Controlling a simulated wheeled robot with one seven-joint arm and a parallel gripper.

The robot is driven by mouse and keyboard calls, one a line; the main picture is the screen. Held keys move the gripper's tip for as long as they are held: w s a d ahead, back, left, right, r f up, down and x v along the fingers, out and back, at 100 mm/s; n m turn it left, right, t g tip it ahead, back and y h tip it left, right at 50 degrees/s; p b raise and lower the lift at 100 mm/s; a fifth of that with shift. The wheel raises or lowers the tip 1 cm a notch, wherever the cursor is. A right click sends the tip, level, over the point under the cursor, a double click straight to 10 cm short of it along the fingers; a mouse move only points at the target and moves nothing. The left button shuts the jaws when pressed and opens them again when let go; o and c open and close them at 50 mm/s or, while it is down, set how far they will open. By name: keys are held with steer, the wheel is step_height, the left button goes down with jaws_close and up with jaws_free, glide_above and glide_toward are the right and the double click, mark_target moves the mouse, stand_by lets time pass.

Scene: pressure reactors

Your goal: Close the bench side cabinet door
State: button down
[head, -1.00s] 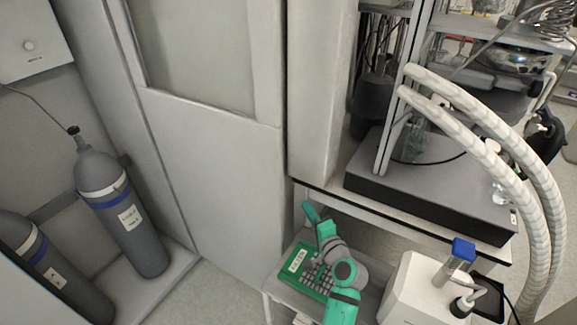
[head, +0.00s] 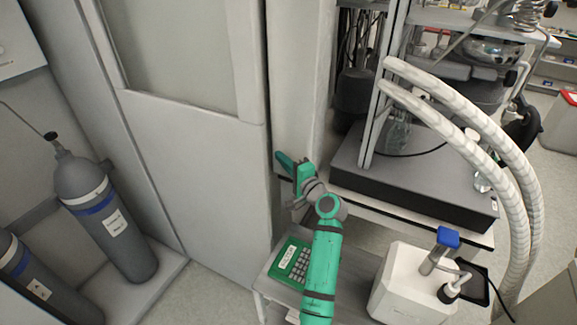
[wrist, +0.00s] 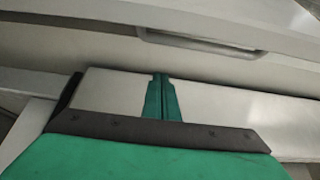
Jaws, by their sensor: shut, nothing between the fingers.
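A tall light-grey cabinet door panel (head: 200,160) with a glass pane stands at the left of the head view. I cannot tell from its angle how far it is open. My gripper (head: 283,160) is beside its right edge, in front of a pale upright panel (head: 300,90). In the wrist view my gripper (wrist: 162,98) has its green fingers together, with nothing between them. Beyond them is a pale panel with a grey bar handle (wrist: 200,43). The fingers appear apart from the handle. I cannot tell which panel in the head view carries it.
Gas cylinders (head: 105,215) stand on a low base at the left. A low table holds a green keypad device (head: 288,262) and a white instrument with a blue cap (head: 412,283). A dark bench base (head: 415,180) and thick white hoses (head: 490,130) are at the right.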

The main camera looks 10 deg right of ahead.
steer(key=a, duration=0.2)
steer(key=s+a, duration=0.1)
steer(key=a, duration=0.1)
steer(key=shift+s, duration=0.1)
stand_by(0.6)
